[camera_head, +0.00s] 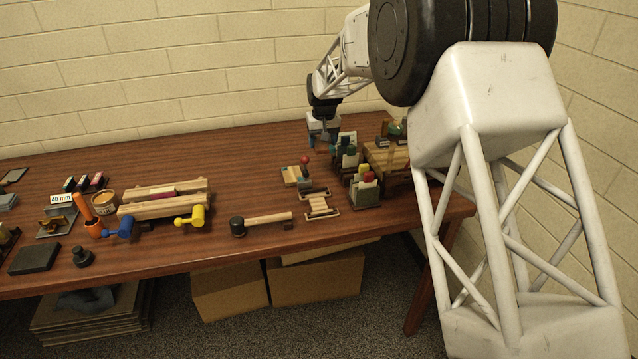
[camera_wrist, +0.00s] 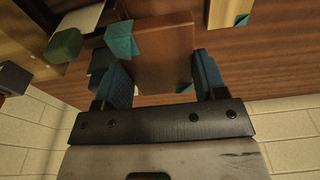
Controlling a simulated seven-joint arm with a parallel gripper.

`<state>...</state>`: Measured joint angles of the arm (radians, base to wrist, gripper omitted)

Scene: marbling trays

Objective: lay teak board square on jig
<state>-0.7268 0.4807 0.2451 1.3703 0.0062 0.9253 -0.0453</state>
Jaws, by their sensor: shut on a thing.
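My gripper (camera_head: 322,132) is low over the far right part of the table. In the wrist view its two blue fingers (camera_wrist: 160,80) are shut on a flat reddish-brown board (camera_wrist: 165,42), which looks like the teak board. A teal corner-like piece (camera_wrist: 122,40) shows at one corner of the board; a smaller teal bit shows at its near edge. Whether these belong to the board or to something under it I cannot tell. In the head view the board is mostly hidden. I cannot make out the jig with certainty.
Dark and teal blocks (camera_head: 347,150) stand just right of my gripper. A wooden crate-like thing (camera_head: 385,160) and a block holder (camera_head: 364,190) are further right. A mallet (camera_head: 262,223) lies at the front. Bare table (camera_head: 240,170) lies to the left.

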